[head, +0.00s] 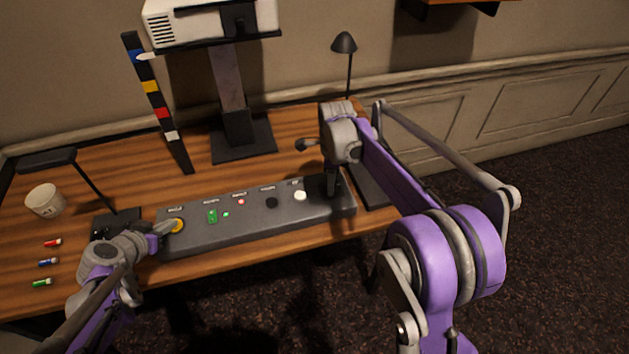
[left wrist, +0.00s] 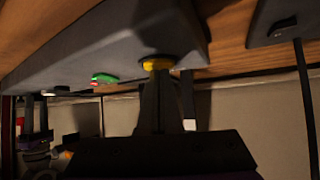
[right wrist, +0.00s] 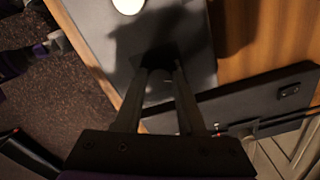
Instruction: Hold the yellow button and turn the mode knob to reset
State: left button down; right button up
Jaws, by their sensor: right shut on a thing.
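The yellow button (head: 177,226) is at the left end of the grey control panel (head: 225,235). My left gripper (head: 165,229) is shut, with its fingertips at the button; in the left wrist view the tips meet the yellow button (left wrist: 157,64) and cover part of it. The mode knob (right wrist: 158,59) is dark and sits at the panel's right end. My right gripper (head: 331,187) points down there, shut on the knob, with one finger on each side in the right wrist view. The fingers hide much of it, and its pointing direction cannot be read.

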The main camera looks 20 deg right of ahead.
jog(key=shift+m, duration=1.3)
